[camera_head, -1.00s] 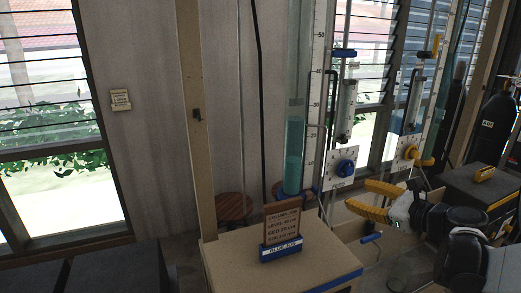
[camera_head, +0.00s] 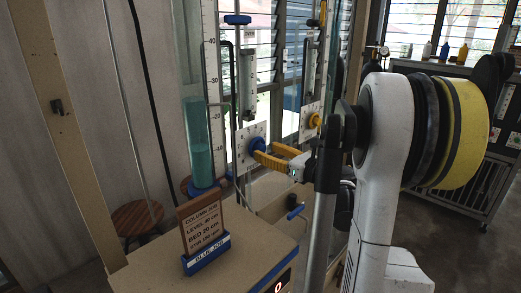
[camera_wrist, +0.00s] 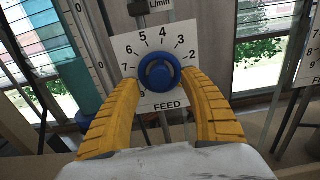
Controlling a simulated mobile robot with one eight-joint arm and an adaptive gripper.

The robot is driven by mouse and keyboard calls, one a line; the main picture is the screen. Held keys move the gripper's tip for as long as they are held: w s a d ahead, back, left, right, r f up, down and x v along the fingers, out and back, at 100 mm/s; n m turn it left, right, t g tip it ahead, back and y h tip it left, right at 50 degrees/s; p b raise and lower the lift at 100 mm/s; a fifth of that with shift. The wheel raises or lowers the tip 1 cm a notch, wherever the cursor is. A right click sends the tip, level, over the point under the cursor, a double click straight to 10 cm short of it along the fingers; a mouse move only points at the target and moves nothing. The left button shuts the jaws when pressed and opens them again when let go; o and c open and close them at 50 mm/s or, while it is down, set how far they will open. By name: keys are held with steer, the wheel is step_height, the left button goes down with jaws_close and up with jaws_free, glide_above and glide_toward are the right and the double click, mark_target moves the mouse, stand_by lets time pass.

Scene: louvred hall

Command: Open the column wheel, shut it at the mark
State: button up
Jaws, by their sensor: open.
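The blue wheel (camera_head: 256,145) sits on a white dial plate marked FEED; in the wrist view the wheel (camera_wrist: 160,72) is at the middle of the numbered dial (camera_wrist: 160,45). My gripper (camera_head: 264,153) is open at the wheel. In the wrist view its yellow fingers (camera_wrist: 160,80) stand on both sides of the wheel; whether they touch it I cannot tell. The clear column (camera_head: 198,135) holds teal liquid above a blue base, beside a white scale (camera_head: 212,80). A sign (camera_head: 202,225) reads COLUMN JOB, LEVEL 40 cm, BED 20 cm, on a BLUE JOB stand.
A second panel with a yellow wheel (camera_head: 314,120) stands further right. A blue-handled valve (camera_head: 238,19) is above the blue wheel's panel. A small blue-handled crank (camera_head: 295,212) is below my gripper. The bench top (camera_head: 150,270) is in front; a round stool (camera_head: 137,218) stands behind left.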

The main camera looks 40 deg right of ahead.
steer(key=shift+w+a, duration=0.15)
steer(key=shift+w, duration=1.2)
jaws_close()
